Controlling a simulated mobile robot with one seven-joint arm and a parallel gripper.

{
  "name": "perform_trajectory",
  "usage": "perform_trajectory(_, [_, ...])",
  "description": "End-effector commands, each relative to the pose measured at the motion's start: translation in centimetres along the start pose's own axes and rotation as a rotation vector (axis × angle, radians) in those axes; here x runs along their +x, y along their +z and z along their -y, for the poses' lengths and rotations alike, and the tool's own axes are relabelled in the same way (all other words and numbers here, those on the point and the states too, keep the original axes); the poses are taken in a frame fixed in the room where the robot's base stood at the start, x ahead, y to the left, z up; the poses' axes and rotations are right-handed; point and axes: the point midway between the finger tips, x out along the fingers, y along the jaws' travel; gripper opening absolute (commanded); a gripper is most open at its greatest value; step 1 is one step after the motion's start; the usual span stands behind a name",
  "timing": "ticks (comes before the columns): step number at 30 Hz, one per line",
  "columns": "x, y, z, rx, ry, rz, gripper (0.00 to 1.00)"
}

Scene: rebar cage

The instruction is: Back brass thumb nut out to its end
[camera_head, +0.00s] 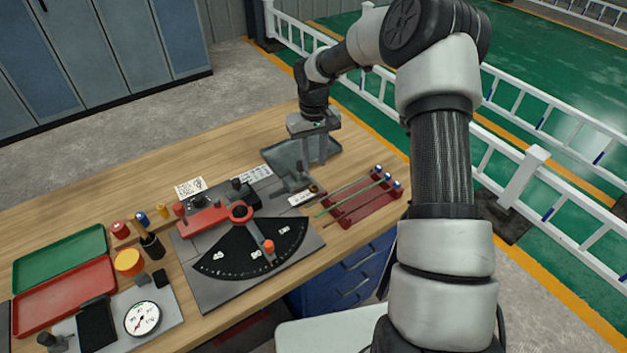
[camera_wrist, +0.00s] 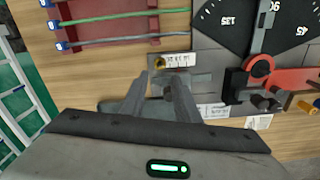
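The brass thumb nut (camera_wrist: 159,63) shows as a small gold piece beside a white printed label, just beyond my fingertips in the wrist view. It is a small brass spot in the head view (camera_head: 314,188), at the right end of a grey stop fixture (camera_head: 290,184). My gripper (camera_wrist: 160,78) points down over this fixture, its two grey fingers spread apart with a gap between them. The gripper also shows in the head view (camera_head: 312,160). I cannot tell whether a finger touches the nut or fixture. The nut's thread is too small to make out.
A bending plate with a black angle dial (camera_head: 252,250) and red lever (camera_head: 205,219) lies left of the fixture. A red rack (camera_head: 352,213) with several rods lies right. A dial gauge (camera_head: 142,318) and red and green trays (camera_head: 62,258) are farther left.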

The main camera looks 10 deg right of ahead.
Motion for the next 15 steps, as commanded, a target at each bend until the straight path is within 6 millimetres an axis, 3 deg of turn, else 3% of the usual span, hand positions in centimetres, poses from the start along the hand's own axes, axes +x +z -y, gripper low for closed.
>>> perform_trajectory(9, [6.6, 0.1, 0.1, -0.001, -0.002, 0.003, 0.29])
perform_trajectory(15, [8.8, 0.1, 0.1, -0.001, -0.001, 0.001, 0.29])
